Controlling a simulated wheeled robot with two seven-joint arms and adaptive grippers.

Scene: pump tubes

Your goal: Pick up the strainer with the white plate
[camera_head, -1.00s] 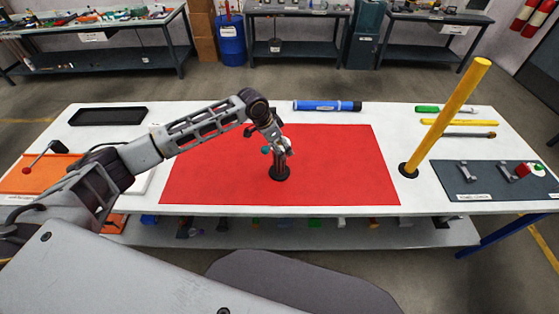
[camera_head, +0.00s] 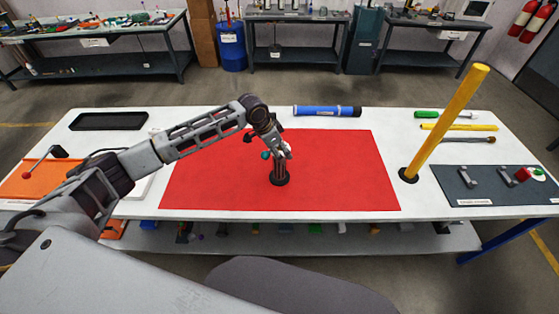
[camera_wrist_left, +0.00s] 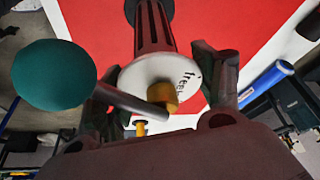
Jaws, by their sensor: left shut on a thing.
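The strainer (camera_head: 280,171) stands upright on the red mat, with a black round base at its foot. In the left wrist view it is a dark ribbed cylinder (camera_wrist_left: 155,32) ending in a white plate (camera_wrist_left: 165,72) with dark lettering and a yellow-brown knob. My left gripper (camera_head: 281,153) is at its upper end, coming down from above. In the left wrist view the fingers of my left gripper (camera_wrist_left: 165,82) stand on both sides of the white plate end and are shut on the strainer. A teal ball (camera_wrist_left: 54,75) on a grey rod sticks out beside it. My right gripper is not in view.
The red mat (camera_head: 345,170) is otherwise clear. A blue cylinder (camera_head: 327,111) lies behind it. A tall yellow post (camera_head: 447,120) rises on the right, near a dark grey panel (camera_head: 480,195). A black tray (camera_head: 108,121) lies back left, an orange board (camera_head: 50,182) left.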

